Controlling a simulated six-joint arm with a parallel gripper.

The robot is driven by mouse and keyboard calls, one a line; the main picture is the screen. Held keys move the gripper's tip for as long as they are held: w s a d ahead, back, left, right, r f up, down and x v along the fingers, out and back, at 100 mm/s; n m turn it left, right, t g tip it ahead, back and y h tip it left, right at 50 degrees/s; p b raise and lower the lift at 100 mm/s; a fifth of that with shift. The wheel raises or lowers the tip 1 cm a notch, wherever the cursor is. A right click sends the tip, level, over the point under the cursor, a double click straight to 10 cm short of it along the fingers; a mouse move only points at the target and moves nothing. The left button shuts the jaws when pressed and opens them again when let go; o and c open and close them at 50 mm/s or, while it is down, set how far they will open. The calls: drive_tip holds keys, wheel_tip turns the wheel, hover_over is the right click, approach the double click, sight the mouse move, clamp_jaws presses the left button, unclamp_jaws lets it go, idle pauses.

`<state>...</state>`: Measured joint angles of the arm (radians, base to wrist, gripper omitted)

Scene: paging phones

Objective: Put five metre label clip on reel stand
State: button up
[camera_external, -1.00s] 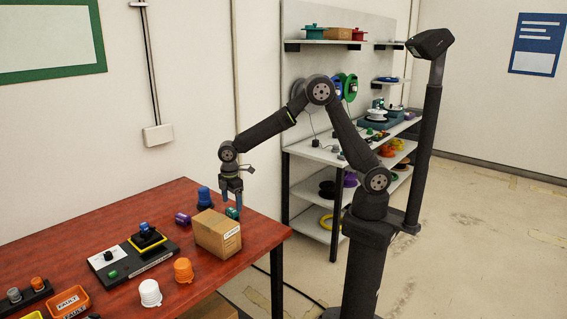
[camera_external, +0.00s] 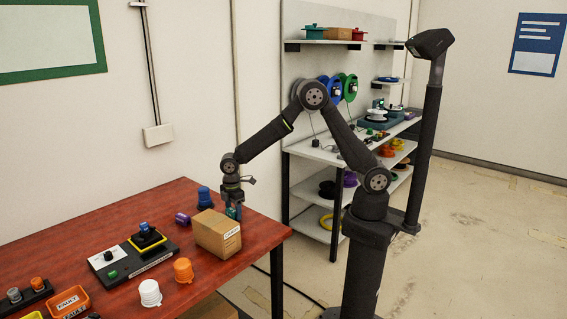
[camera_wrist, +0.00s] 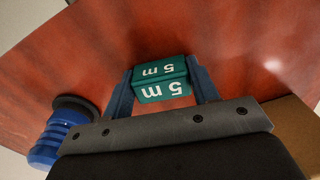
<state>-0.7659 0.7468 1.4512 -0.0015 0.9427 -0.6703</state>
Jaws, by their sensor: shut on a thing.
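The five metre label clip is a green block marked "5 m" in white. In the wrist view the clip (camera_wrist: 162,82) sits between the two blue fingers of my gripper (camera_wrist: 163,84), which is shut on it, down at the red table. In the external view the clip (camera_external: 231,212) is partly hidden by my gripper (camera_external: 233,211) and the cardboard box.
A cardboard box (camera_external: 217,236) stands right beside my gripper. A blue beacon (camera_external: 204,198) and a purple cylinder (camera_external: 182,218) are to its left. A shelf unit (camera_external: 310,152) holding many items stands behind my arm. The red table (camera_external: 150,200) is clear at its back left.

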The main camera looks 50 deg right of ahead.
drive_tip(key=shift+r, duration=0.45)
drive_tip(key=r, duration=0.2)
drive_tip(key=d+r, duration=0.1)
drive_tip(key=shift+w+r, duration=0.1)
drive_tip(key=shift+r, duration=0.3)
drive_tip(key=w+d+r, duration=0.2)
drive_tip(key=d+r, duration=0.4)
drive_tip(key=d, duration=0.5)
drive_tip(key=w+d+f+m, duration=0.2)
drive_tip(key=d+f+m, duration=0.6)
drive_tip(key=d, duration=0.5)
drive_tip(key=w+d+f+m, duration=0.3)
drive_tip(key=d+f+m, duration=0.5)
drive_tip(key=d+f, duration=0.3)
drive_tip(key=d, duration=0.3)
drive_tip(key=shift+w+d, duration=0.2)
drive_tip(key=shift+d, duration=0.1)
drive_tip(key=shift+a, duration=0.1)
